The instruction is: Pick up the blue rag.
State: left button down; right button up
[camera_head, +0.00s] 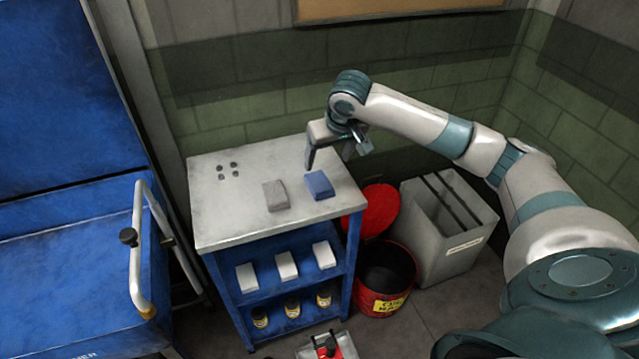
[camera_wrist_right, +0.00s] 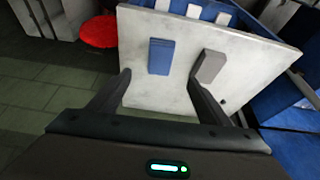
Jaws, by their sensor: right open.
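The blue rag (camera_head: 319,185) is a small folded block lying on the light grey top of the blue cart (camera_head: 230,220), near its right side. A grey rag (camera_head: 276,195) lies just left of it. My right gripper (camera_head: 338,155) is open and empty above the cart top, toward the wall side of the blue rag. In the right wrist view the blue rag (camera_wrist_right: 161,57) shows ahead, between the lines of the two open fingers (camera_wrist_right: 158,95), with the grey rag (camera_wrist_right: 210,66) to its right. Nothing touches the blue rag. My left gripper is not in view.
Several small dark round pieces (camera_head: 228,170) lie at the back left of the cart top. Shelves below hold white boxes (camera_head: 286,266) and small jars (camera_head: 292,307). A red bin (camera_head: 384,280) with a raised lid and a grey bin (camera_head: 448,215) stand right.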

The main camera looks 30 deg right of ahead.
jog(key=p, duration=0.2)
send_over(320, 182)
jog(key=s, duration=0.2)
jog(key=f, duration=0.8)
jog(key=shift+s+a, duration=0.2)
jog(key=shift+a, duration=0.05)
jog(key=shift+w+d+f+p, duration=0.1)
jog(key=shift+w+f+p, duration=0.25)
jog(key=shift+f+p, duration=0.15)
jog(key=p+x, duration=0.1)
jog(key=x, duration=0.2)
jog(key=shift+w+f, duration=0.1)
jog(key=shift+f, duration=0.3)
jog(key=shift+f+p, duration=0.25)
jog(key=shift+p, duration=0.05)
jog(key=c, duration=1.1)
